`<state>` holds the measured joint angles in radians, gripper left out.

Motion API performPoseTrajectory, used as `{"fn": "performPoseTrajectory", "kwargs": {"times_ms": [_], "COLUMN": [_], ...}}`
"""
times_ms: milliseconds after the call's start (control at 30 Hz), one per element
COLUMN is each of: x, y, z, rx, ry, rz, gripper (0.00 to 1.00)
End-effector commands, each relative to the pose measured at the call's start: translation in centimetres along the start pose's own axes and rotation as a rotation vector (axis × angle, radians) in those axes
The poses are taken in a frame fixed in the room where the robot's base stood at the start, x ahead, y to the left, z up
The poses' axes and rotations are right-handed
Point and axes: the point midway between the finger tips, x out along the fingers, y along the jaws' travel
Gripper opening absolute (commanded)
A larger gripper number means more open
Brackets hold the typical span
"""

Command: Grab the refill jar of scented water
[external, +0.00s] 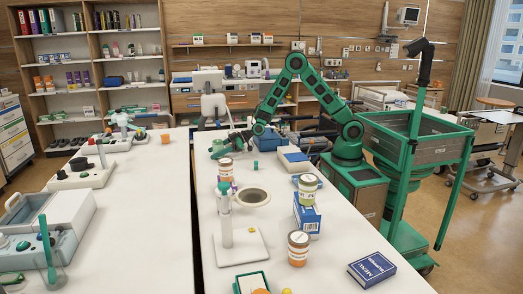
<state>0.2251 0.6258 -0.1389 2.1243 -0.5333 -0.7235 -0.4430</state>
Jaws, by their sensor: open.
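My green arm reaches from the right over the far part of the white table. My gripper (222,148) is low over the table there, open, with its fingers small and hard to make out. Several jars with orange and white labels are in view. One jar (225,170) stands at mid-table, nearer the camera than my gripper. Another jar (307,186) sits on top of a blue and white box (307,218). A third jar (298,248) stands at the front right. I cannot read their labels, so I cannot tell which, if any, is the scented water refill.
A dark gap (194,200) separates the two tables.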

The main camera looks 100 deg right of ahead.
Motion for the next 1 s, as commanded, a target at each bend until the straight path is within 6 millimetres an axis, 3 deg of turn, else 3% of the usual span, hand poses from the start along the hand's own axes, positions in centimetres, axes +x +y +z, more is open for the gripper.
{"fn": "performPoseTrajectory", "kwargs": {"times_ms": [200,500,733,1000], "x": [2.0,2.3,2.3,2.2], "y": [-0.1,0.0,0.0,0.0], "z": [0.0,0.0,0.0,-0.1], "rx": [0.000,0.001,0.000,0.000], "ry": [-0.001,-0.001,-0.001,0.000], "rz": [-0.001,0.000,0.000,0.000], "gripper": [0.68,0.68,0.16,0.16]}}
